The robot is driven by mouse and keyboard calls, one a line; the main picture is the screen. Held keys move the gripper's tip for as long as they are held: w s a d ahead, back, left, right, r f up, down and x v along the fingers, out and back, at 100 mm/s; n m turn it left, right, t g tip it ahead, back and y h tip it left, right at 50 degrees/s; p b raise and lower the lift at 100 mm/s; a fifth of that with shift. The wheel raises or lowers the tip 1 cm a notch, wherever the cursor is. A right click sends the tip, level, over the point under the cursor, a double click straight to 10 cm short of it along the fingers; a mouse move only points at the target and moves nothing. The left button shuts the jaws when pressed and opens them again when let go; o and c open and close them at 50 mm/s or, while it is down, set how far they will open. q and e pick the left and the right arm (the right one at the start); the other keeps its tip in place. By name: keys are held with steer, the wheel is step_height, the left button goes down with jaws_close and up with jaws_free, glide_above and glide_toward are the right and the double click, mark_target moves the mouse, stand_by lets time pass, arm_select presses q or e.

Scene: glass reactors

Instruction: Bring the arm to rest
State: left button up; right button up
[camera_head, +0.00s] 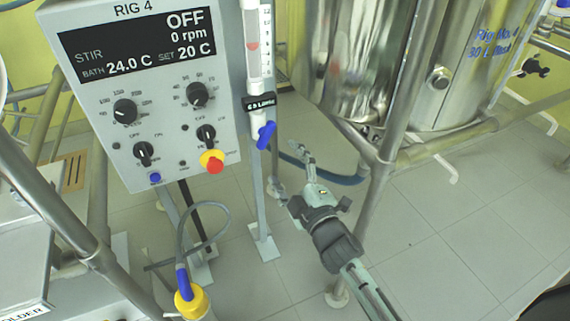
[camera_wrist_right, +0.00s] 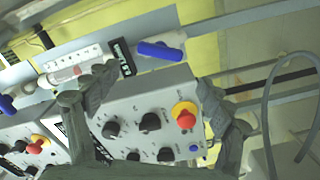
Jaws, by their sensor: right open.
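My right gripper (camera_head: 295,178) is in the middle of the head view, its arm coming in from the lower right. Its fingers are spread and nothing is between them. It appears in front of the tiled floor, right of the RIG 4 control box (camera_head: 140,85) and below the steel vessel; I see no contact. In the right wrist view the open gripper (camera_wrist_right: 155,92) frames the control box (camera_wrist_right: 135,105), with the red knob on its yellow collar (camera_wrist_right: 185,117) near one fingertip in the picture. My left gripper is not in view.
The box display (camera_head: 140,45) reads OFF, 0 rpm, bath 24.0 C, set 20 C. A flow tube with a blue valve handle (camera_head: 266,135) stands beside it. A steel frame leg (camera_head: 385,165) rises close by my right arm. A yellow-capped cable plug (camera_head: 190,300) hangs lower left. Open floor lies right.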

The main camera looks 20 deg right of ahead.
stand_by(0.3)
steer(key=s+d+f+m+g, duration=0.2)
steer(key=s+f+m+g, duration=0.1)
steer(key=f, duration=0.5)
steer(key=s+d+f+m+g+h, duration=0.1)
steer(key=s+d+f+m+g, duration=0.1)
steer(key=s+f, duration=0.5)
steer(key=s+d+f+m+g+h, duration=0.1)
steer(key=s+d+f+m+g, duration=0.2)
steer(key=f, duration=0.7)
steer(key=s+m+g, duration=0.1)
steer(key=s+g, duration=0.1)
steer(key=g, duration=0.1)
steer(key=shift+s+g, duration=0.2)
steer(key=shift+g, duration=0.1)
steer(key=s+f+g, duration=0.1)
steer(key=s, duration=0.1)
steer(key=s+f+m+g, duration=0.1)
steer(key=s+f, duration=0.1)
steer(key=s, duration=0.1)
steer(key=s+f+m+g, duration=0.1)
steer(key=s, duration=0.2)
steer(key=shift+a+f, duration=0.2)
steer(key=shift+f, duration=0.05)
steer(key=shift+c, duration=0.2)
